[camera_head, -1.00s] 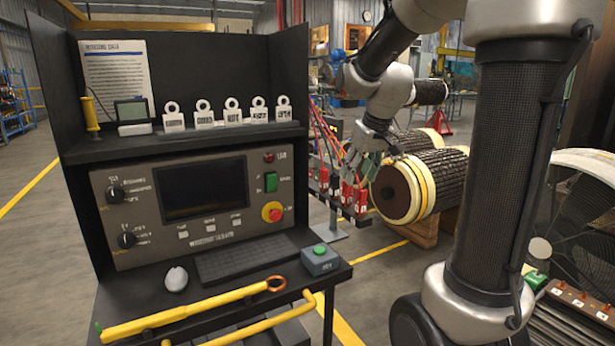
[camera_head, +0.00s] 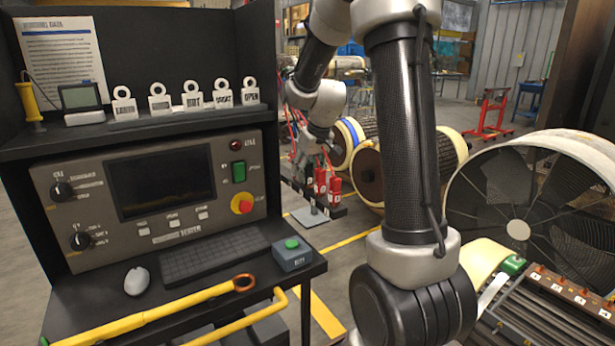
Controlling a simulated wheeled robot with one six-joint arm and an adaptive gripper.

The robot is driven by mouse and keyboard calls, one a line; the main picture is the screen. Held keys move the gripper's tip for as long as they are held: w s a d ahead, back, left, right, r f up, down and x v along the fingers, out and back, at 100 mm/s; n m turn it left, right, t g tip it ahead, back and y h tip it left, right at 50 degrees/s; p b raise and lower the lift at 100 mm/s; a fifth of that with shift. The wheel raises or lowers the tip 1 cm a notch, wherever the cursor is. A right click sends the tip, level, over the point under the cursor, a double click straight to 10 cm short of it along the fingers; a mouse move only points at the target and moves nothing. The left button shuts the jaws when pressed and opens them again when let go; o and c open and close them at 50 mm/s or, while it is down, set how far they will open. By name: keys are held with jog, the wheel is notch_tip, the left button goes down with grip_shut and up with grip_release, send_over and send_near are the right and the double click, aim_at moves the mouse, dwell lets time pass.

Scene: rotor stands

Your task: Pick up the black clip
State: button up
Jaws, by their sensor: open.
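A clip rack (camera_head: 333,213) stands on a post behind the right side of the test console. Red clips (camera_head: 333,187) stand upright at its right end. A dark shape that looks like a black clip (camera_head: 308,175) is just left of them, small and partly covered by my gripper. My gripper (camera_head: 312,163) is open and points down at the rack, over or just in front of the clips. I see nothing held between its fingers. I cannot tell whether the fingers touch a clip.
The console (camera_head: 165,185) fills the left, with a yellow-handled tool (camera_head: 150,315) on its shelf. Cylindrical rotors (camera_head: 370,172) lie just right of the rack. A large fan-like ring (camera_head: 560,195) stands at right. Open floor lies between console and rotors.

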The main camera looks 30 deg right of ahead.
grip_shut()
dwell(0.3)
